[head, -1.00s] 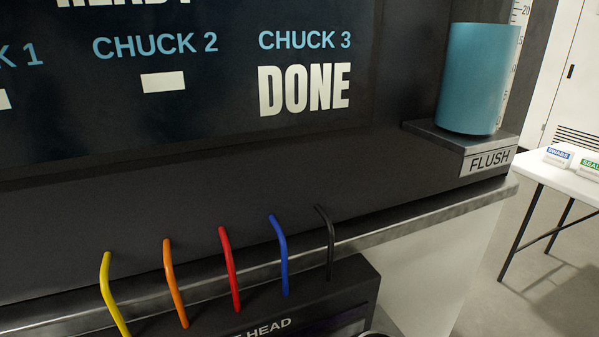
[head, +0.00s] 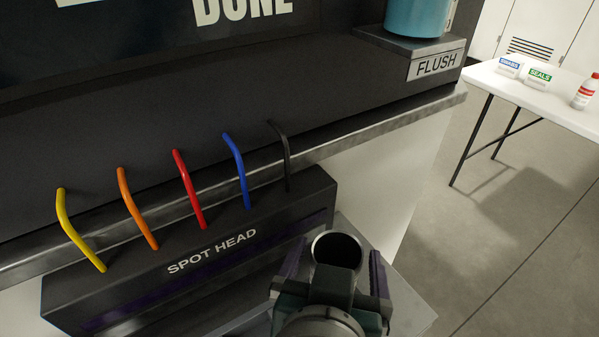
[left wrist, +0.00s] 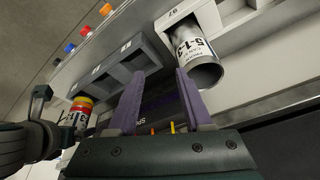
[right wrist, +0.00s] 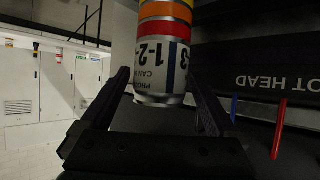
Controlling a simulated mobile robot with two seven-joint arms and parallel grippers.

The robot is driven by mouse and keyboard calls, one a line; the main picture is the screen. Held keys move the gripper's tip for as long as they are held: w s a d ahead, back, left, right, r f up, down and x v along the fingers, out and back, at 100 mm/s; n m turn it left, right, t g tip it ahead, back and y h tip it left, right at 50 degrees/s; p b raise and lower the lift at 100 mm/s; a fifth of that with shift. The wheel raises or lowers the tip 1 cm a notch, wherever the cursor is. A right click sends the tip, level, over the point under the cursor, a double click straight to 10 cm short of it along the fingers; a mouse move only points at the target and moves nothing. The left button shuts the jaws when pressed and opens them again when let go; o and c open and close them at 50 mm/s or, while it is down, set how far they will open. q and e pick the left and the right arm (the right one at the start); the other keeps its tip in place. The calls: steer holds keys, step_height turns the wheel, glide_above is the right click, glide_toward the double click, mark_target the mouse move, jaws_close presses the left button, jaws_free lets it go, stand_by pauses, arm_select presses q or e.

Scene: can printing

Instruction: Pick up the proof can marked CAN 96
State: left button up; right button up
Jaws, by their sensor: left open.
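My right gripper (head: 335,290) is around an upright, open-topped metal can (head: 337,252) in front of the spot head. In the right wrist view this can (right wrist: 160,55) has yellow, orange and red bands and a white label; its number is not clearly readable. My left gripper (left wrist: 158,75) is open and empty, seen only in the left wrist view. Beside its right fingertip, a white-labelled can (left wrist: 193,48) sits at a white holder marked with digits. Its can number is too small to read surely. The banded can also shows there (left wrist: 78,112).
The spot head (head: 215,250) has yellow, orange, red, blue and black tubes rising to the machine. A blue-green container (head: 418,15) stands on the flush ledge (head: 436,64). A white table (head: 540,92) stands at the right, with open floor (head: 480,240) before it.

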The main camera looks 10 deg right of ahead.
jaws_close()
stand_by(0.6)
steer(key=shift+r, duration=0.2)
